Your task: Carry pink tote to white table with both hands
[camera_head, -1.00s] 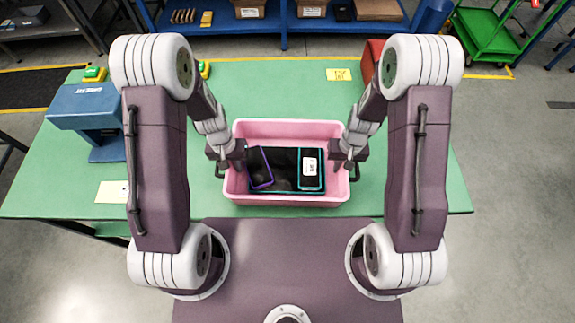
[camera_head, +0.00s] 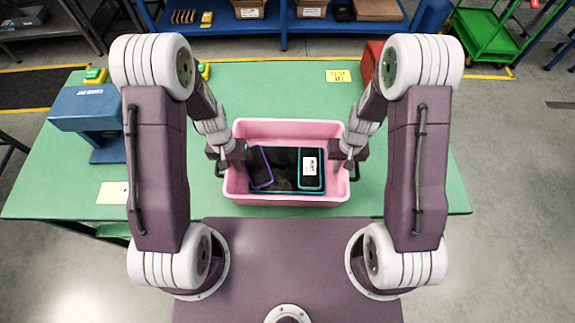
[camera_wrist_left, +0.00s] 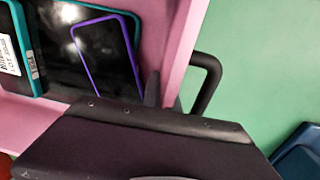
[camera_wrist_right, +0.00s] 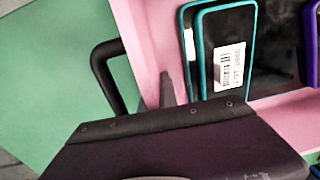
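The pink tote (camera_head: 288,200) stands upright on a green table (camera_head: 420,195) in the head view. A black loop handle (camera_wrist_left: 212,78) sticks out from its wall in the left wrist view, and another handle (camera_wrist_right: 98,75) in the right wrist view. My left gripper (camera_head: 238,164) is at the tote's left wall and my right gripper (camera_head: 344,164) at its right wall. Each wrist view shows one dark finger on the tote's inner side. The other fingers are hidden, so I cannot tell whether they are shut. No white table can be made out.
Phone-like devices, one purple-edged (camera_head: 260,168) and one teal-edged (camera_head: 311,168), lie in the tote. A blue machine (camera_head: 88,110) stands on the table's left side and a red box (camera_head: 371,58) at its back right. A green cart (camera_head: 490,35) stands beyond.

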